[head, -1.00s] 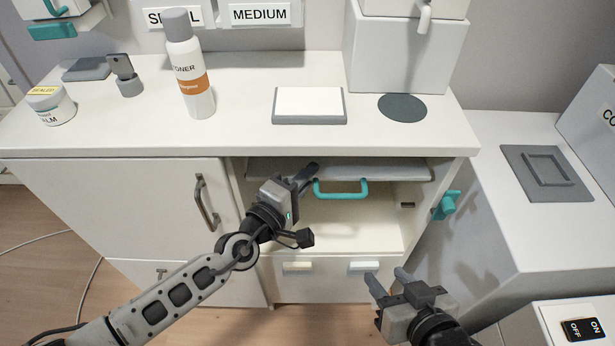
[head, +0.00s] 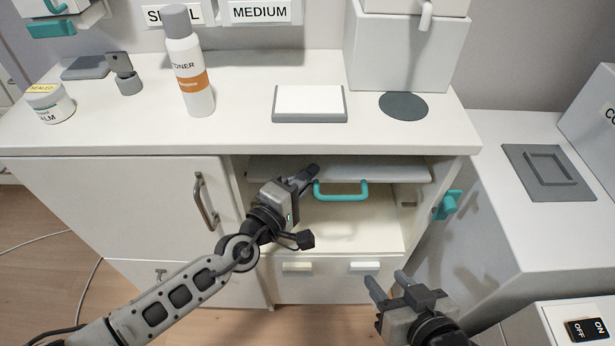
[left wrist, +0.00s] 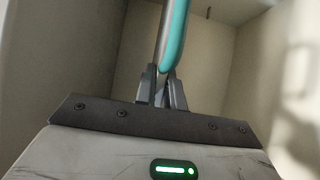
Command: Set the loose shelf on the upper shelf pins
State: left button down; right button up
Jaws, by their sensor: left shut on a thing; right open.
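The loose shelf (head: 395,172) is a pale board with a teal handle (head: 342,196) on its front. It is high inside the open cabinet bay, just under the cabinet top and roughly level. My left gripper (head: 311,175) is shut on the left end of the handle. In the left wrist view the fingers (left wrist: 163,88) close around the teal handle (left wrist: 175,40). A small grey piece (head: 408,204) shows on the bay's right wall below the shelf; I cannot tell if it is a pin. Whether the shelf rests on pins is hidden. My right gripper (head: 388,284) is open and empty, in front of the lower drawers.
The cabinet top (head: 240,130) overhangs the bay closely. A closed door (head: 120,205) with a handle is at left. A toner bottle (head: 190,75) stands on top. The bay below the shelf is clear.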

pick_arm(q)
jog(key=shift+f+b, duration=0.55)
pick_arm(e)
jog(key=shift+w+f, duration=0.1)
jog(key=shift+f, duration=0.5)
pick_arm(q)
jog(key=c, duration=1.4)
grip_release()
jog(key=shift+f, duration=0.15)
jog(key=v, duration=1.5)
jog(key=shift+s+a+b, duration=0.3)
jog(key=shift+b, duration=0.05)
pick_arm(e)
jog(key=shift+r, duration=0.55)
